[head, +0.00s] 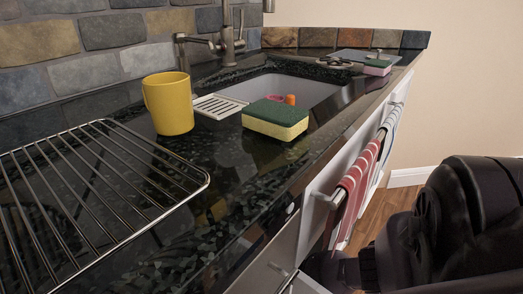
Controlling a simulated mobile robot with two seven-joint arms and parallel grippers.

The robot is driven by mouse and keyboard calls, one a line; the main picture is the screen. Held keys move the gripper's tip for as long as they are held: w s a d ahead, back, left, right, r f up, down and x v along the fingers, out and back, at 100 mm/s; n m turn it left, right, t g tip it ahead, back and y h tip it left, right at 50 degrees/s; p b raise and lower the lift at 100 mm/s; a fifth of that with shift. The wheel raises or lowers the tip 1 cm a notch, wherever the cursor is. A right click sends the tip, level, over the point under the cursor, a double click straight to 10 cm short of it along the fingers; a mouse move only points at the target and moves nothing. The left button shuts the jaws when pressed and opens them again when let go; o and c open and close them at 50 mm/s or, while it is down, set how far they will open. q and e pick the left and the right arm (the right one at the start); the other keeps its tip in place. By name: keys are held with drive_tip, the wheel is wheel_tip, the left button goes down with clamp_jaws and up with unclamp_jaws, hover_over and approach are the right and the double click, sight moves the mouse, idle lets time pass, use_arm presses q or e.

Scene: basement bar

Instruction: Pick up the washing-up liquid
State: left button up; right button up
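No bottle that I can clearly make out as the washing-up liquid is in view. Inside the sink (315,91) a small orange thing (290,99) and a pink thing (274,98) show just above the near rim. Their lower parts are hidden, and I cannot tell what they are. My black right arm comes in at the lower right, in front of the cabinet, but I can make out no gripper fingers on it. My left gripper is not in view.
On the dark counter (200,215) are a wire rack (205,178), a yellow mug (168,104) and a green-and-yellow sponge (275,119). A tap (228,43) stands behind the sink. A second sponge (377,67) lies farther back. A striped red towel (354,190) hangs from the front rail.

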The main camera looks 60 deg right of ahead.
clamp_jaws()
idle(0.4)
drive_tip(key=shift+r, duration=0.15)
